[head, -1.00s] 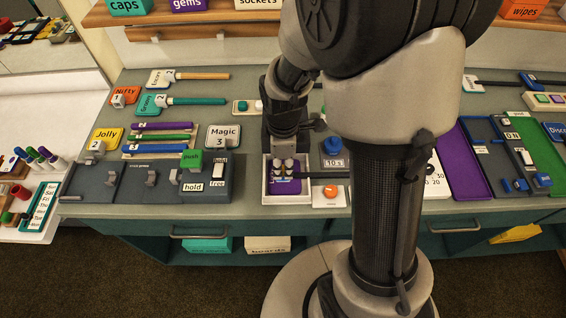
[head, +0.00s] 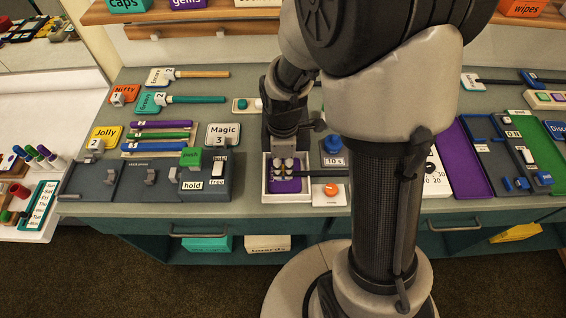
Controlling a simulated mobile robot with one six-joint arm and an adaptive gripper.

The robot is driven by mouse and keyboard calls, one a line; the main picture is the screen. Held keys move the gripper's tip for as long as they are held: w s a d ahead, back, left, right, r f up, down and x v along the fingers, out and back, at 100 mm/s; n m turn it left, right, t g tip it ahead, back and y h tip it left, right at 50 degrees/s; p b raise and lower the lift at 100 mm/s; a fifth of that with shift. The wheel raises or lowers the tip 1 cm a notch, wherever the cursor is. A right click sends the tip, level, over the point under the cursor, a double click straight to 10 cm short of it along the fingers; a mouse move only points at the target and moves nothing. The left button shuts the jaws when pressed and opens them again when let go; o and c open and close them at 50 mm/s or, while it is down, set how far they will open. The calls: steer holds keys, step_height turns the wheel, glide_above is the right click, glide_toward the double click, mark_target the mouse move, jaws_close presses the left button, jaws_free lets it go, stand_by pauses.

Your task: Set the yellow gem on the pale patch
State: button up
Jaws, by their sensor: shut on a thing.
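My gripper (head: 284,170) points down over a white-rimmed tray (head: 266,192) with a purple floor (head: 286,186), at the front middle of the counter. It is shut on the yellow gem (head: 284,169), of which only a small yellowish bit shows between the fingertips. I cannot tell whether the gem touches the tray floor or hangs just above it. I cannot make out the pale patch; the fingers and my arm hide part of the tray and the counter behind it.
To the left is a dark panel with switches (head: 150,188) and a green push block (head: 190,157). An orange knob (head: 331,190) and a blue button (head: 333,145) stand close right of the tray. A purple board (head: 463,170) lies farther right. My arm blocks the middle.

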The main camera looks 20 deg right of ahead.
steer(key=shift+f+b, duration=0.35)
steer(key=shift+f, duration=0.3)
stand_by(1.4)
steer(key=o, duration=0.8)
steer(key=shift+o, duration=0.2)
steer(key=shift+o, duration=0.6)
steer(key=shift+r, duration=0.1)
steer(key=shift+r+p, duration=3.4)
steer(key=shift+r, duration=0.6)
